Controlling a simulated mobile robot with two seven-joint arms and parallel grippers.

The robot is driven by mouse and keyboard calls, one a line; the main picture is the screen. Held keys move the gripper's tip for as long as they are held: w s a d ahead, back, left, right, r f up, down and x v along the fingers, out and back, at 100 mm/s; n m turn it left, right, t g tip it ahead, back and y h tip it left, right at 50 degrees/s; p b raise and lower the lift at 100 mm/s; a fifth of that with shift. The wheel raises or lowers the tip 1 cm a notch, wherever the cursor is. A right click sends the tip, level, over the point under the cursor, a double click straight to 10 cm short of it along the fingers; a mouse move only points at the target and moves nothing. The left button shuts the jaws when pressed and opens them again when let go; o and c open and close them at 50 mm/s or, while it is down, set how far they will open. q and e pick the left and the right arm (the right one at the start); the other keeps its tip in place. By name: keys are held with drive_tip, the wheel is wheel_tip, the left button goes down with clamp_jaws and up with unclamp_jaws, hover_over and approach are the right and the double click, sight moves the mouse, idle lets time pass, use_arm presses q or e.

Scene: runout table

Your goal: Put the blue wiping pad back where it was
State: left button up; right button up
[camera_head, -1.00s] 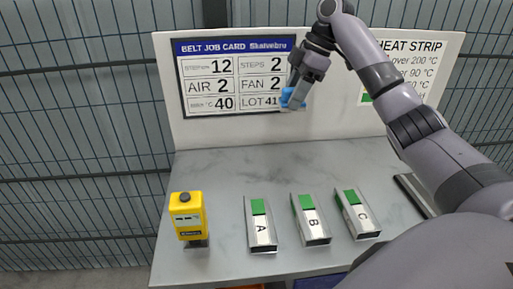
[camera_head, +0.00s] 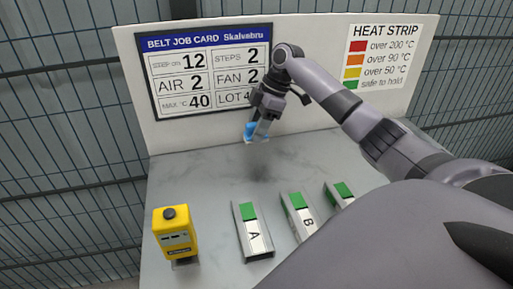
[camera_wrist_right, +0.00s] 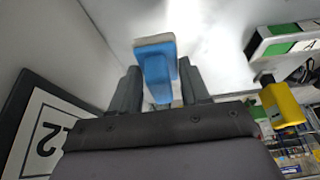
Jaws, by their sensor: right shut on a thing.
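The blue wiping pad (camera_head: 255,132) is held in my right gripper (camera_head: 262,127), above the back part of the grey table (camera_head: 190,172), in front of the job card board. In the right wrist view the blue pad (camera_wrist_right: 157,72) sits between the two dark fingers of the gripper (camera_wrist_right: 157,88), with a pale layer on its far end. A soft shadow lies on the table below the pad, and the pad is clear of the surface. My left gripper is not in view.
A yellow device (camera_head: 174,232) stands at the front left. Metal blocks A (camera_head: 253,232), B (camera_head: 299,215) and C (camera_head: 341,192) with green patches lie along the front; my right arm partly hides B and C. The job card (camera_head: 208,70) and heat strip (camera_head: 379,57) are on the back board. The left middle table is clear.

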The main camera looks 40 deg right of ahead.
wheel_tip(320, 180, down, 7)
drive_tip(key=shift+r, duration=0.2)
idle(0.3)
drive_tip(key=o, duration=1)
drive_tip(key=v, duration=1.2)
drive_tip(key=shift+a, duration=0.1)
